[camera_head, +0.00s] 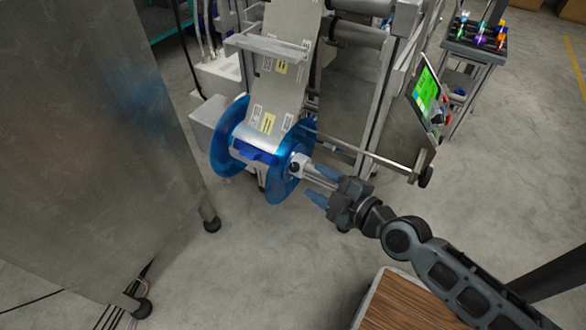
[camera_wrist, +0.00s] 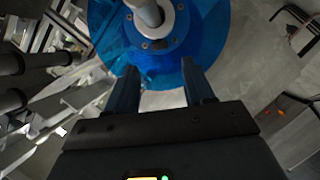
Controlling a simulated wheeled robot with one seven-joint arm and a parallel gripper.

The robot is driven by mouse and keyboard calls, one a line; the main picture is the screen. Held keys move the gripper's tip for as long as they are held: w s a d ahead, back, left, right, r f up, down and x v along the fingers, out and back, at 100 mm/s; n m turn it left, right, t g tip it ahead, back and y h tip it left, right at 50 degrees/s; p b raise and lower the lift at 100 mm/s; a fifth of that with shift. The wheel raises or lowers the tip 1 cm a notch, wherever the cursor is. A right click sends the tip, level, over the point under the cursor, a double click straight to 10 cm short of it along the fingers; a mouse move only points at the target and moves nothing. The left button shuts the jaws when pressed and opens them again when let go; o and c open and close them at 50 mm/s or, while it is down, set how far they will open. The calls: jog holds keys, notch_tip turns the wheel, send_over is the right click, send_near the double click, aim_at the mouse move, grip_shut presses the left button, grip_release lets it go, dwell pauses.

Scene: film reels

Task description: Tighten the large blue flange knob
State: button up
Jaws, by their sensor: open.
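A reel with two clear blue flange discs sits on the machine; its near disc (camera_head: 283,178) faces my gripper and fills the top of the wrist view (camera_wrist: 215,40). A darker blue round hub (camera_wrist: 172,44) with small screws sits at the disc's centre, around a grey shaft (camera_wrist: 146,12). I cannot tell whether this hub is the flange knob; no separate knob is clear. My gripper (camera_head: 313,184) is open and empty, just right of the disc near the shaft end (camera_head: 299,165). In the wrist view its blue fingers (camera_wrist: 160,78) point toward the hub's lower side, apparently apart from it.
A printed label web (camera_head: 277,80) runs up from the reel. A metal bar (camera_head: 370,154) with a dark end crosses right of the reel. A green-lit screen (camera_head: 426,90) is at right, a large metal cabinet (camera_head: 80,130) at left. The floor below is open.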

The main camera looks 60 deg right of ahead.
aim_at(296, 169)
jog(key=x, duration=0.6)
jog(key=shift+w+d, duration=0.1)
jog(key=shift+w, duration=0.15)
jog(key=shift+c, duration=0.4)
jog(key=c, duration=0.9)
jog(key=shift+f+b, duration=0.1)
jog(key=shift+b, duration=0.2)
grip_shut()
